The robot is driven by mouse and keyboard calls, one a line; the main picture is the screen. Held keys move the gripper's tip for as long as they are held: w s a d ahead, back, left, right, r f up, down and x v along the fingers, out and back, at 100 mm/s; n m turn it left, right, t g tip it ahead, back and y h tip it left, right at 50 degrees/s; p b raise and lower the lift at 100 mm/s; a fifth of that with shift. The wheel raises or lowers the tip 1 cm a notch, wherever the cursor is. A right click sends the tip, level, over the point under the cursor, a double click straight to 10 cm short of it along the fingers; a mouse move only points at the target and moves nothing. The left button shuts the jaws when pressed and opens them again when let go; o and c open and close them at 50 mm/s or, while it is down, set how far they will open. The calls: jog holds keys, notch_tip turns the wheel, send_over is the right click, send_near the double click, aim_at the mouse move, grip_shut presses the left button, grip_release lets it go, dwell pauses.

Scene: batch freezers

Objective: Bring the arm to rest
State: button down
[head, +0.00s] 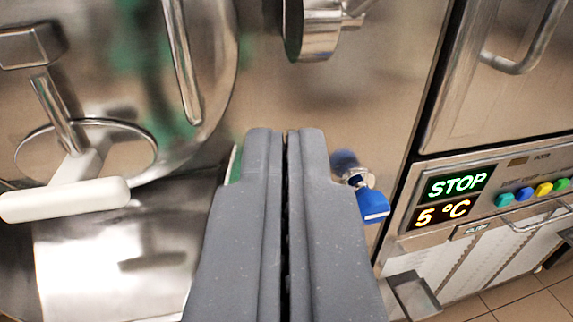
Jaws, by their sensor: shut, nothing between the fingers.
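My gripper (285,135) is in the middle of the head view, its two grey fingers pressed together with only a thin dark line between them. It holds nothing. It points toward the steel front of a batch freezer (330,110). A blue-handled valve (372,203) shows just right of the fingertips; I cannot tell how far it is from them. The fingers hide part of the freezer front behind them.
At left are a round steel door (120,50), a white handle (65,200) and a steel chute (110,260). A steel knob (320,30) sticks out above. At right, a panel display (457,185) reads STOP and 5 °C, beside coloured buttons (543,189). Tiled floor (520,295) shows lower right.

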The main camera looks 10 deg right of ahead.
jog(key=s+a+r+y, duration=0.1)
jog(key=s+a+r, duration=0.1)
jog(key=r, duration=0.5)
jog(key=s+a+r+y, duration=0.1)
jog(key=s+a+r, duration=0.1)
jog(key=r, duration=0.6)
jog(key=s+a+r+n+g+y, duration=0.1)
jog(key=s+a+r, duration=0.1)
jog(key=s+r, duration=1)
jog(key=s+a+r+n+g+y, duration=0.1)
jog(key=s+a+r, duration=0.1)
jog(key=s+r, duration=1)
jog(key=s, duration=0.3)
jog(key=shift+a+r+n, duration=0.15)
jog(key=shift+r+n, duration=0.1)
jog(key=shift+n, duration=0.05)
jog(key=shift+s, duration=0.1)
